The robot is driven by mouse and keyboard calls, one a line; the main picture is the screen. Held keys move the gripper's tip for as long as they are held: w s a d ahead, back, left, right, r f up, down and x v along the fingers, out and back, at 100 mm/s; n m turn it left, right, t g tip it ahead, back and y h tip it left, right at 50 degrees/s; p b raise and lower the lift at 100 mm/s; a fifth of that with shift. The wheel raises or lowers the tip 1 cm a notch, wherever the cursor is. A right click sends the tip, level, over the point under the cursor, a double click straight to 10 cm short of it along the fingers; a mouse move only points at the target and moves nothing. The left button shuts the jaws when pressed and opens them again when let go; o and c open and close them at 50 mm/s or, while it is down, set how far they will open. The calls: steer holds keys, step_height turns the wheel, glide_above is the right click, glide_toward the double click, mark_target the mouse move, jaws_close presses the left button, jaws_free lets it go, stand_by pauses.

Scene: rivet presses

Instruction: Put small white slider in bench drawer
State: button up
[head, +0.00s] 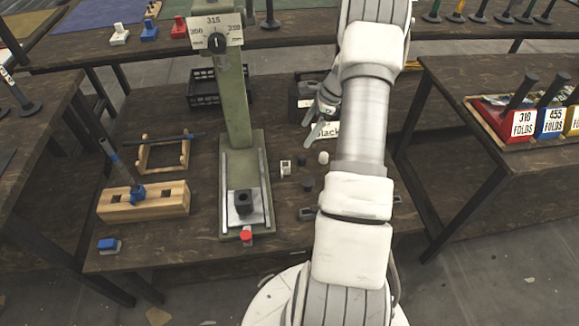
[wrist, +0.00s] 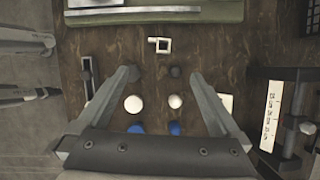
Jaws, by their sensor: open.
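A small white square piece with a hole, which looks like the small white slider (head: 285,168), lies on the bench to the right of the green press. It also shows in the wrist view (wrist: 160,45), beyond the fingertips and roughly in line with the gap between them. My gripper (wrist: 162,76) is open and empty above the bench; in the head view it shows beside my forearm (head: 318,118). A dark box with a white label (wrist: 272,115) stands at the right of the wrist view. I cannot tell whether it is the bench drawer.
A dark knob (wrist: 175,72) and round white knobs (wrist: 175,101) lie close to the slider, with blue ones (wrist: 137,128) under my gripper. The green press (head: 240,120) stands to the left. A wooden block (head: 145,202) and a black crate (head: 205,90) are also on the bench.

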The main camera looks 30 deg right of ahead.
mark_target(287, 173)
steer(key=b+x, duration=0.5)
steer(key=x, duration=1.2)
steer(key=shift+a+b, duration=0.15)
steer(key=shift+b, duration=0.2)
steer(key=shift+c, duration=0.3)
steer(key=c, duration=1.4)
steer(key=shift+c, duration=0.2)
steer(key=shift+r, duration=0.15)
